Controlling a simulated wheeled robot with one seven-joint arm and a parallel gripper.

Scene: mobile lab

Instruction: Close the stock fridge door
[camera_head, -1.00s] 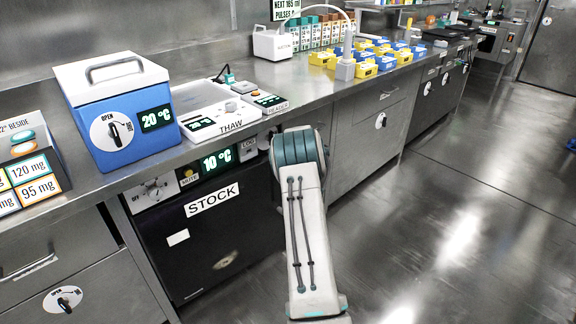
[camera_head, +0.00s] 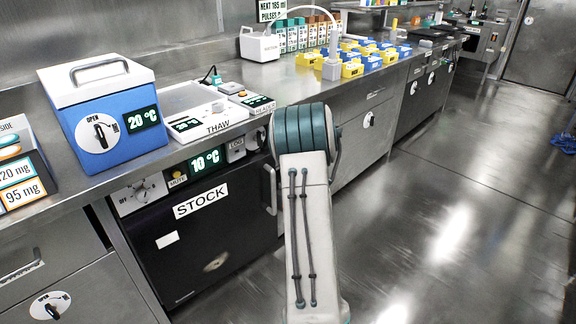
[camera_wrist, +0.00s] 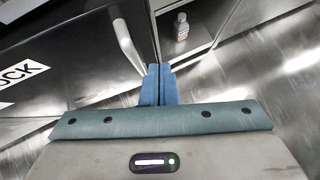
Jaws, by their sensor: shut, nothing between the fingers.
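The stock fridge (camera_head: 225,240) has a black door with a white STOCK label, under the counter in the head view. Its pale upright handle (camera_head: 269,190) shows just left of my arm. In the wrist view the door (camera_wrist: 85,45) fills the left, with the handle (camera_wrist: 127,45) near its free edge. Right of that edge a grey interior with a small bottle (camera_wrist: 181,27) shows, so the door stands partly open. My gripper (camera_wrist: 158,70) is shut and empty, its blue fingertips by the door's lower free edge. I cannot tell whether they touch. The head view hides the fingers behind my arm.
Above the fridge, the counter (camera_head: 75,188) holds a blue 20 °C box (camera_head: 105,115) and the THAW tray (camera_head: 190,100). A steel cabinet (camera_head: 362,150) stands right of the fridge.

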